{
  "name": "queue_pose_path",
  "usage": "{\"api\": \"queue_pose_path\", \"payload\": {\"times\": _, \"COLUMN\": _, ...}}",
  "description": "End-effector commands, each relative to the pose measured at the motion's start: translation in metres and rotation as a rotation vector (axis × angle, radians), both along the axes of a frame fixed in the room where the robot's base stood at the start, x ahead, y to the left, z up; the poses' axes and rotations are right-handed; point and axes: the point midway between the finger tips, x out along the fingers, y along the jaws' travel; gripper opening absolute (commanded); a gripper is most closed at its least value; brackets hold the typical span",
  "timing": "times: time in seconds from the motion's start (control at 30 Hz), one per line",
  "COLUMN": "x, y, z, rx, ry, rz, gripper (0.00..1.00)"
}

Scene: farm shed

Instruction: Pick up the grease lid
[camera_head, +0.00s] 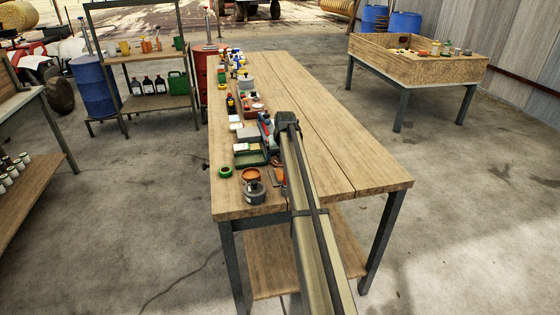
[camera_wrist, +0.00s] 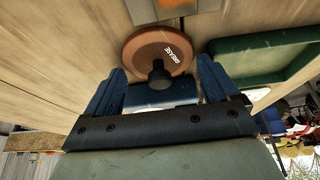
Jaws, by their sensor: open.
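The grease lid (camera_wrist: 150,45) is a round brown disc with white "GREASE" lettering and a dark knob, seen at the top middle of the wrist view. My gripper (camera_wrist: 162,70) is open, with its two blue fingers apart. The knob appears between the fingertips in that view, with no visible contact; its depth relative to them is hard to tell. In the head view my arm reaches over the workbench (camera_head: 325,105), and I cannot make out the lid there for certain.
A green tray (camera_wrist: 262,50) lies right of the lid in the wrist view. In the head view, an orange-brown bowl (camera_head: 250,174), a grey pot (camera_head: 254,193) and a green ring (camera_head: 225,171) stand near the bench's front left. Several small items line its left edge; its right side is clear.

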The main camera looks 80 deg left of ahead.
Motion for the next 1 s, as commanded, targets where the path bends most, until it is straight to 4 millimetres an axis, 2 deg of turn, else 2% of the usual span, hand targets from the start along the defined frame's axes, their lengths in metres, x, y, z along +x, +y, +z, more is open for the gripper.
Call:
{"api": "queue_pose_path", "payload": {"times": 0.07, "x": 0.0, "y": 0.0, "z": 0.0, "rx": 0.0, "ry": 0.0, "rz": 0.0, "gripper": 0.87}}
{"api": "queue_pose_path", "payload": {"times": 0.43, "x": 0.0, "y": 0.0, "z": 0.0, "rx": -0.001, "ry": 0.0, "rz": 0.0, "gripper": 0.53}}
{"api": "queue_pose_path", "payload": {"times": 0.77, "x": 0.0, "y": 0.0, "z": 0.003, "rx": 0.0, "ry": 0.0, "rz": 0.0, "gripper": 0.52}}
{"api": "queue_pose_path", "payload": {"times": 1.0, "x": 0.0, "y": 0.0, "z": 0.027, "rx": 0.001, "ry": 0.0, "rz": 0.0, "gripper": 0.52}}
